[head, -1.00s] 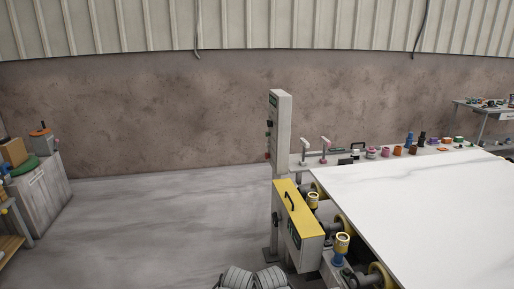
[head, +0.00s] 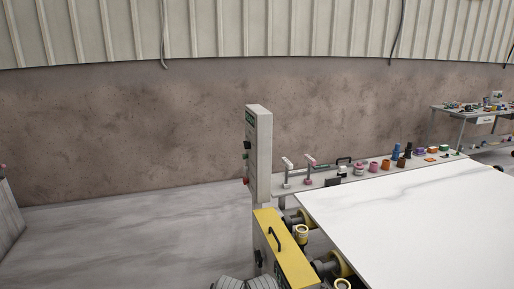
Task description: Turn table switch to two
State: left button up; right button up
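A tall grey control post (head: 259,150) stands left of the slab table. Its narrow left face carries a dark knob (head: 247,145) and a red button (head: 246,181); the knob's setting is too small to read. A yellow-topped box (head: 284,249) with a black handle stands in front of the post, at the table's near left corner. The white stone slab (head: 420,220) lies on the table to the right. Neither of my grippers shows in the head view.
A shelf along the slab's far edge holds several coloured tools (head: 387,165). A workbench (head: 475,116) stands at the far right. Yellow-rimmed rollers (head: 301,232) line the slab's left side. The grey floor (head: 130,235) left of the post is open. A grey cabinet (head: 8,215) is at the left edge.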

aim_at(246, 146)
jog(key=i+j, duration=0.15)
jog(key=i, duration=0.3)
jog(key=i+j+z, duration=0.15)
jog(key=i, duration=0.3)
jog(key=i+j, duration=0.25)
jog(key=i, duration=0.15)
jog(key=i+j+z, duration=0.1)
jog(key=i, duration=0.35)
jog(key=j, duration=0.1)
